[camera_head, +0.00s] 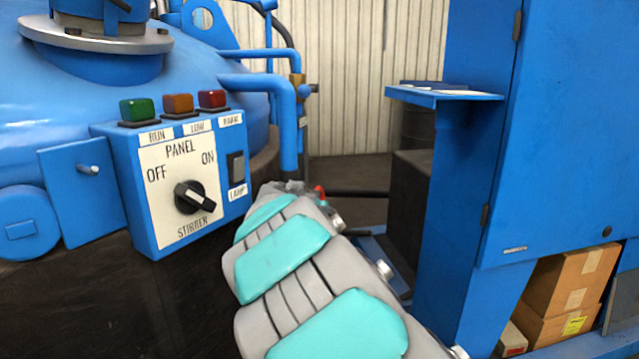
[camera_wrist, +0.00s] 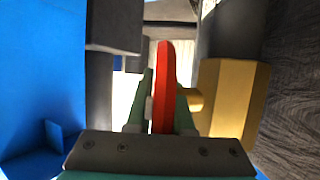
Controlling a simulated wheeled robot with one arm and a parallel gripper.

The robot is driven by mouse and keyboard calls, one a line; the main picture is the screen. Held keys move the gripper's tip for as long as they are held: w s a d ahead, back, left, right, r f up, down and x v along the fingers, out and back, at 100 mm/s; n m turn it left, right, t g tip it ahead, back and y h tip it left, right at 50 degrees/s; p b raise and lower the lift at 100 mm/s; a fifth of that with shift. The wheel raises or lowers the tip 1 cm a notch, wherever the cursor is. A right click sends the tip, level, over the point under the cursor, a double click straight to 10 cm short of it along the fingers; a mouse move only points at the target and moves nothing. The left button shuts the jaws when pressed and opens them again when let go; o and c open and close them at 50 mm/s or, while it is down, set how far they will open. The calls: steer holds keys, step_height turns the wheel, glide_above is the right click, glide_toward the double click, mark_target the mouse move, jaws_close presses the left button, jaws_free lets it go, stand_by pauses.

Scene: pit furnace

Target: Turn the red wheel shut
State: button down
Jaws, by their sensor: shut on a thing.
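The red wheel (camera_wrist: 163,75) shows edge-on as an upright red strip in the middle of the wrist view. My gripper (camera_wrist: 162,112) is shut on it, with a greenish finger on each side. A brass valve body (camera_wrist: 228,95) with a short stem stands just right of the wheel. In the head view only a small red piece of the wheel (camera_head: 320,191) shows past the far end of my arm. My arm hides the rest of the wheel and the fingers there. How far the wheel is turned cannot be seen.
A blue control panel (camera_head: 160,240) with a dial and lamps is left of my arm, beside a large blue vessel (camera_head: 40,90). A blue cabinet (camera_head: 555,130) with a small shelf (camera_head: 445,96) is on the right. Cardboard boxes (camera_head: 572,280) sit low beneath it.

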steer(key=g+p, duration=0.1)
steer(key=p, duration=0.1)
steer(key=g+p, duration=0.1)
steer(key=shift+s+a+r+g+y+p, duration=0.1)
steer(key=shift+a+r+g+y+p, duration=0.05)
steer(key=shift+g+y+p, duration=0.25)
steer(key=shift+s+f+g+p, duration=0.15)
steer(key=shift+f+g+p, duration=0.15)
steer(key=shift+g+p, duration=0.45)
steer(key=shift+s+f+g+p, duration=0.1)
steer(key=shift+f+g+p, duration=0.2)
steer(key=shift+g, duration=0.75)
steer(key=c, duration=0.8)
jaws_free()
steer(key=shift+d+b+v, duration=0.2)
steer(key=shift+b+v, duration=0.35)
steer(key=shift+v, duration=3.3)
